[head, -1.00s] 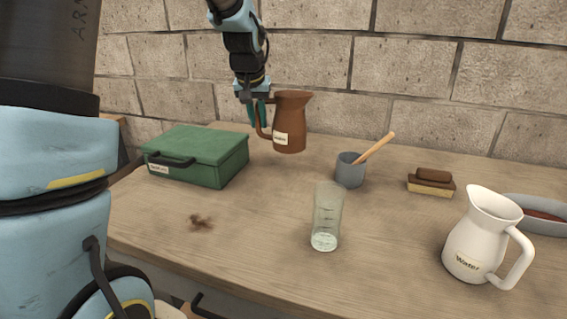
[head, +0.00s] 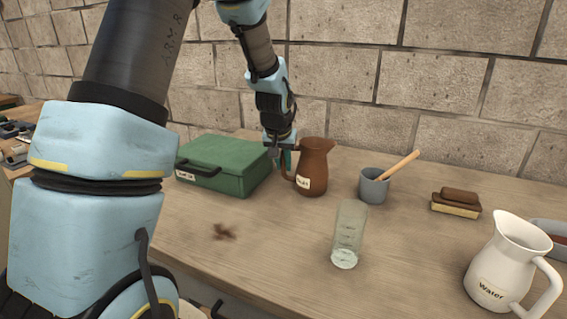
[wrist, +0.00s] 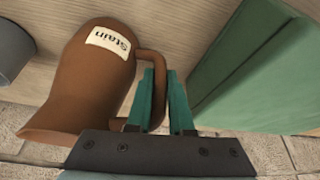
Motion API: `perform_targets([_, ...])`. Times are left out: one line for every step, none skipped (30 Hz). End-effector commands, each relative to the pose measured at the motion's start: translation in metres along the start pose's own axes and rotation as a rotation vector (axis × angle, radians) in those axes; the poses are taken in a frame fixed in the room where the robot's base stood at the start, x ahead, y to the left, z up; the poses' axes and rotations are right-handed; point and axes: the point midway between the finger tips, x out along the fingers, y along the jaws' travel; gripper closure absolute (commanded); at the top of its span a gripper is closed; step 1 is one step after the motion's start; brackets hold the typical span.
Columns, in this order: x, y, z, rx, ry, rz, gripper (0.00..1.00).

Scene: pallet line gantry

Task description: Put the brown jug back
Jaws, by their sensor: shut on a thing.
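The brown jug (head: 314,162) is upright near the back of the bench, between the green box and the grey cup. Its white label reads "Stain" in the wrist view (wrist: 108,42). My gripper (head: 284,162) is shut on the jug's handle at its left side. In the wrist view the green fingers (wrist: 160,92) stand on either side of the handle. The jug's base is at or just above the bench top; I cannot tell whether it touches.
The green box (head: 230,165) stands close left of my gripper. The grey cup (head: 373,187) with a wooden handle is to the right. A brown stain (head: 223,232) marks the bench front.

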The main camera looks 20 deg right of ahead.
Motion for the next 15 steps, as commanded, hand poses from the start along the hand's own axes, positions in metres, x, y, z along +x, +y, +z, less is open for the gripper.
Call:
perform_targets([0.0006, 0.0001, -0.0004, 0.0, 0.002, 0.0, 1.0])
perform_targets([0.0015, 0.0001, 0.0, 0.0, 0.002, 0.0, 1.0])
perform_targets([0.0025, 0.0, 0.001, 0.0, 0.0, 0.0, 0.79])
perform_targets([0.0017, 0.0, 0.0007, 0.0, 0.0, 0.0, 0.76])
perform_targets([0.0016, 0.0001, 0.0006, 0.0, 0.0, 0.0, 0.72])
perform_targets([0.0016, 0.0001, 0.0006, 0.0, 0.0, 0.0, 0.68])
perform_targets([0.0016, 0.0, 0.0007, 0.0, 0.0, 0.0, 0.65])
perform_targets([0.0016, 0.0, 0.0007, 0.0, 0.0, 0.0, 0.61])
perform_targets([0.0016, 0.0001, 0.0007, 0.0, 0.0, 0.0, 0.57])
perform_targets([0.0016, 0.0001, 0.0006, 0.0, 0.0, 0.0, 0.53])
perform_targets([0.0015, 0.0001, 0.0006, 0.0, 0.0, 0.0, 0.5])
perform_targets([0.0015, 0.0001, 0.0006, 0.0, 0.0, 0.0, 0.5])
perform_targets([0.0015, 0.0001, 0.0006, 0.0, 0.0, 0.0, 0.5])
perform_targets([0.0015, 0.0001, 0.0006, 0.0, 0.0, 0.0, 0.5])
perform_targets([0.0015, 0.0001, 0.0006, 0.0, 0.0, 0.0, 0.5])
